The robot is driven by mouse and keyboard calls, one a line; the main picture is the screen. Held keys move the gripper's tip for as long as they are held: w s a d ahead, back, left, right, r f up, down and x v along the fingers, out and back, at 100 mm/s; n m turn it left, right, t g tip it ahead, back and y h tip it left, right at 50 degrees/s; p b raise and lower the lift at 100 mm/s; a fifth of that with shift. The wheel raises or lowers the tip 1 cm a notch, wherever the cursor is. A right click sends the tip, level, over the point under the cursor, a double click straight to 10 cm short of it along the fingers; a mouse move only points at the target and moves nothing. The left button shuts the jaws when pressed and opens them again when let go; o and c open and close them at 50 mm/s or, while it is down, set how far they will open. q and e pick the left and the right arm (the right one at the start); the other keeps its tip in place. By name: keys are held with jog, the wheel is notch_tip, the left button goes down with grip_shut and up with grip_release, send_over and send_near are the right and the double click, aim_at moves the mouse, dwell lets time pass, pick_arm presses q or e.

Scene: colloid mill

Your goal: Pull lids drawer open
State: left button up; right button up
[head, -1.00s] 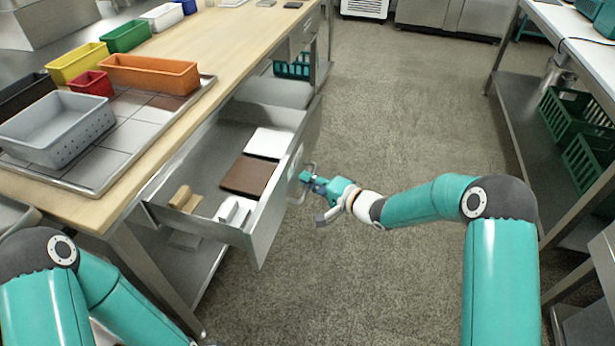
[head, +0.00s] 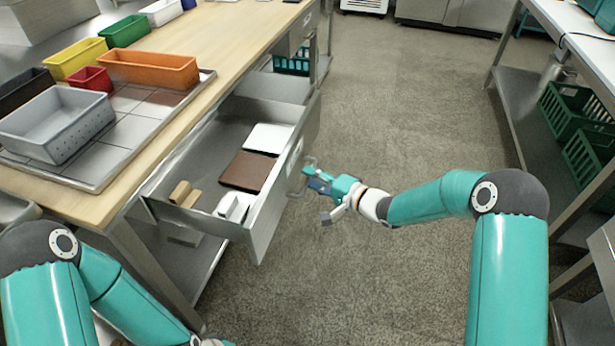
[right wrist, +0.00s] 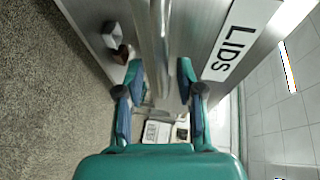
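The lids drawer (head: 252,236) stands pulled out from under the wooden-topped bench in the head view. Its front carries a white LIDS label (right wrist: 240,42) in the right wrist view. A metal bar handle (right wrist: 161,40) stands out from the front. My right gripper (right wrist: 159,72) is open, its two fingers apart on either side of the handle's line, with a gap to the bar. In the head view my right gripper (head: 314,184) is just outside the drawer front. My left arm is at the lower left, its gripper out of view.
In the drawer lie a white slab (head: 269,137), a brown slab (head: 248,171), tan blocks (head: 184,194) and a small white item (head: 231,208). Bins, including an orange one (head: 148,70), stand on the bench. The floor (head: 400,110) right of the drawer is clear.

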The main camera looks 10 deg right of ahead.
jog(key=v, duration=1)
jog(key=shift+s, duration=0.1)
jog(key=s+a+f+m+g+h, duration=0.1)
jog(key=s+a+f+g, duration=0.2)
jog(key=f, duration=0.4)
jog(key=s+a+f+m+h, duration=0.1)
jog(key=s+a+f+h, duration=0.1)
jog(key=s+a+f, duration=0.4)
jog(key=s+d+f+n+g+h, duration=0.2)
jog(key=s+f+n+g, duration=0.3)
jog(key=s, duration=0.5)
jog(key=s+d+f+n+g+h, duration=0.2)
jog(key=s+d+f+g, duration=0.1)
jog(key=s+f, duration=0.5)
notch_tip(320, 180, up, 24)
jog(key=s+n+p, duration=0.1)
jog(key=p, duration=2.1)
jog(key=shift+f+n, duration=0.25)
jog(key=shift+n, duration=0.05)
